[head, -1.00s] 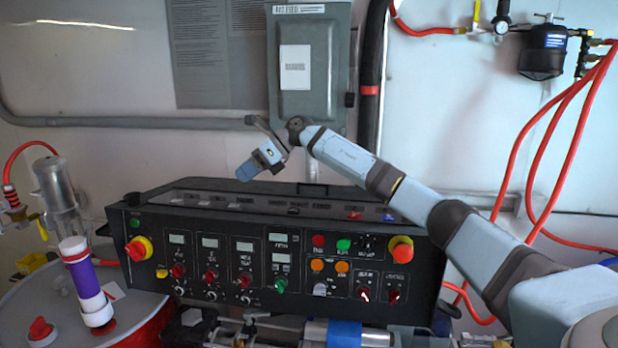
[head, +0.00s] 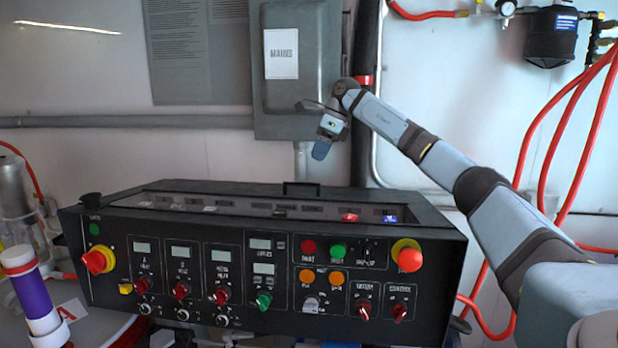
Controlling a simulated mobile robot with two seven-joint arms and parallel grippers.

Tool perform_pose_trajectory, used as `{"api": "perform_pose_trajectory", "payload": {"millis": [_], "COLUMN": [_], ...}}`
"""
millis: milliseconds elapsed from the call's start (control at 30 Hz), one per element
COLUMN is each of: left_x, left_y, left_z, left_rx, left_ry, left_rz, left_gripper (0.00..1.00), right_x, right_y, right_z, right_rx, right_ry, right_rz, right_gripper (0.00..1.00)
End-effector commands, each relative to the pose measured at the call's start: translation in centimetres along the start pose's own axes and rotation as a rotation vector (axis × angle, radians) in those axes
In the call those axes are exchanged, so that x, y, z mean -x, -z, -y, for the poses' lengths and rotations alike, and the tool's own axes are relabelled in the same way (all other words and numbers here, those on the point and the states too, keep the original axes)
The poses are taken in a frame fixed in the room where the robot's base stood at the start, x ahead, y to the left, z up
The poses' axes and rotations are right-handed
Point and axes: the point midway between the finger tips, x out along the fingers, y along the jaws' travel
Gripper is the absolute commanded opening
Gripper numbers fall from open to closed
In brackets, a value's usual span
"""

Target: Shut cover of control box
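The control box is a wide black console (head: 270,230) in the middle of the head view, its sloped front full of knobs, buttons and small displays. A black handle (head: 301,189) stands up at the back of its top. Behind the front edge, a long recessed strip with labels shows in the top; I cannot tell how far the cover is open. My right gripper (head: 323,138) hangs above and behind the console, in front of the wall box's lower right corner, apart from the handle. Its blue tip points down; whether its fingers are apart is unclear. My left gripper is out of view.
A grey wall box (head: 297,60) is behind the gripper, with a grey conduit (head: 120,121) to its left. Red hoses (head: 545,150) hang at right. Space above the console's left half is clear.

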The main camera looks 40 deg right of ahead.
Motion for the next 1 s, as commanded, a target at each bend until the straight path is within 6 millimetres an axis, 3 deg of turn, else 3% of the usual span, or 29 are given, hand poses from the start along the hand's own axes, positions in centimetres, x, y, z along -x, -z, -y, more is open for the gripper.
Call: {"api": "perform_pose_trajectory", "payload": {"millis": [100,333,500,767,800,933,1000], "left_x": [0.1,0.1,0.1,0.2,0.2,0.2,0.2], "left_y": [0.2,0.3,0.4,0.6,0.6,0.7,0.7], "left_z": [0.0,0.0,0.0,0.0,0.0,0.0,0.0], "left_rx": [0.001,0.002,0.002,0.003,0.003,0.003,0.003], "left_ry": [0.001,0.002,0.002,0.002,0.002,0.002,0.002], "left_rz": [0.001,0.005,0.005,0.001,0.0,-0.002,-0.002], "left_gripper": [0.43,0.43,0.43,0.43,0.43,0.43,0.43], "right_x": [-2.6,-6.1,-7.2,-7.4,-7.4,-7.4,-7.4], "right_y": [0.1,0.0,0.0,0.0,0.0,0.0,0.0], "right_z": [0.0,0.0,-0.1,0.0,0.0,0.0,0.0], "right_rx": [-0.001,-0.001,0.0,0.0,0.0,0.0,0.0], "right_ry": [-0.001,-0.001,0.0,0.0,0.0,0.0,0.0], "right_rz": [-0.003,0.0,0.001,0.002,0.002,0.002,0.002], "right_gripper": [0.36,0.36,0.36,0.36,0.34,0.04,0.0]}}
